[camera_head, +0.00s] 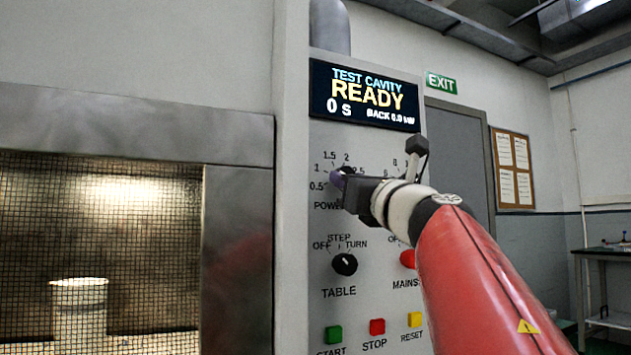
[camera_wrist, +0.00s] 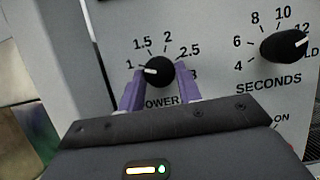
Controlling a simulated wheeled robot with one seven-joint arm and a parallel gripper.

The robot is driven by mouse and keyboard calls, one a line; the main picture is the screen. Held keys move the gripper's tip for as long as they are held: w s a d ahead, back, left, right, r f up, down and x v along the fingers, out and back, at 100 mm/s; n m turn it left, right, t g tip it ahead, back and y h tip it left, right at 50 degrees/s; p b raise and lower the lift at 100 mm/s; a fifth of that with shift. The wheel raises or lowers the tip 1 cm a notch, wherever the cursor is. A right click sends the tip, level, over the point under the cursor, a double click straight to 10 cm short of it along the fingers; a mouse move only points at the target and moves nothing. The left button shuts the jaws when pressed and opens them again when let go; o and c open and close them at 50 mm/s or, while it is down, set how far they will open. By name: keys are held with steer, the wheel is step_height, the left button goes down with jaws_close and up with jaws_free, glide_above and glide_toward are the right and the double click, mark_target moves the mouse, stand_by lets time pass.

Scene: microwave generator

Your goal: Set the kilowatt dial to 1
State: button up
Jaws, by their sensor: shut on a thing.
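The kilowatt dial is the black round knob (camera_wrist: 160,69) above the word POWER in the wrist view. Its white pointer line faces left, toward the number 1 (camera_wrist: 130,65). My gripper (camera_wrist: 160,78) has its two purple fingers on either side of this knob and is shut on it. In the head view my gripper (camera_head: 346,184) is at the POWER scale on the panel and hides the knob. The numbers 0.5, 1, 1.5 and 2 show around it there.
The SECONDS knob (camera_wrist: 284,47) is close on the right. Below are the TABLE knob (camera_head: 344,264), the red MAINS knob (camera_head: 408,259) and the START (camera_head: 333,334), STOP (camera_head: 377,327) and RESET (camera_head: 415,320) buttons. The display (camera_head: 365,96) reads READY. A meshed cavity holds a white container (camera_head: 78,315).

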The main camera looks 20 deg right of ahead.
steer(key=o, duration=1)
steer(key=b+v, duration=0.2)
steer(key=v, duration=0.6)
steer(key=shift+w, duration=0.1)
